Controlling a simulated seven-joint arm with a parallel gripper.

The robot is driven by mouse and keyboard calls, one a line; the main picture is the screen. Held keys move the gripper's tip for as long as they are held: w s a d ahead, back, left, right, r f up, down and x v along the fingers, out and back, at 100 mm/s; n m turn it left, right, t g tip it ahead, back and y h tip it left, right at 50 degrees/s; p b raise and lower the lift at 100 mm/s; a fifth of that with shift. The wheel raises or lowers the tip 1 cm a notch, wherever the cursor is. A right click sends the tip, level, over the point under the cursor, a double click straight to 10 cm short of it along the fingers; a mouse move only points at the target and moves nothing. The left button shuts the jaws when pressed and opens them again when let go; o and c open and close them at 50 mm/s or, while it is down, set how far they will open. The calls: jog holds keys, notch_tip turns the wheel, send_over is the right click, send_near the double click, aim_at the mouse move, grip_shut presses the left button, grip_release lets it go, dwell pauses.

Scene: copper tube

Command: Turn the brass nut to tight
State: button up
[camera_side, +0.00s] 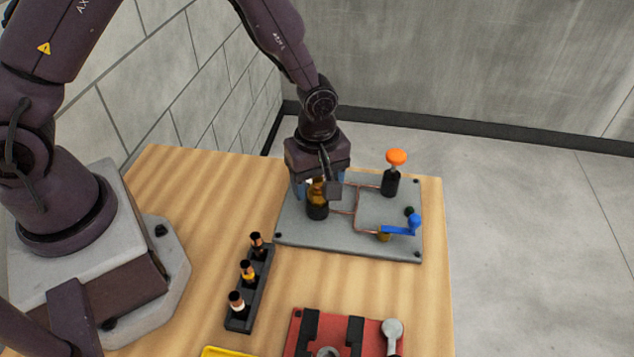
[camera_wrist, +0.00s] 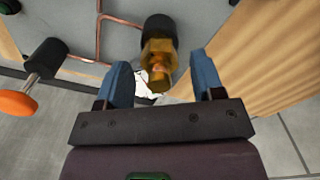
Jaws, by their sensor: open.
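The brass nut (camera_side: 317,191) sits on a black fitting at the left part of the grey plate (camera_side: 290,221), partly hidden by my gripper in the side view. In the wrist view the brass nut (camera_wrist: 157,62) shows a hexagonal body on its black base, between and just beyond my fingertips. My gripper (camera_wrist: 163,82) is open, with one blue finger to each side of the nut; I see a gap on both sides, wider on the right. In the side view my gripper (camera_side: 315,190) points down over the fitting. Copper tube (camera_side: 356,200) runs from the fitting across the plate.
An orange knob (camera_side: 396,157) on a black post and a blue lever (camera_side: 403,228) stand on the plate's right side. A red fixture (camera_side: 340,333) and a yellow tray edge (camera_side: 225,352) are nearer.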

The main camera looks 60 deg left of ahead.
jog(key=shift+f, duration=0.4)
jog(key=shift+c, duration=0.3)
jog(key=c, duration=0.9)
jog(key=shift+o, duration=0.2)
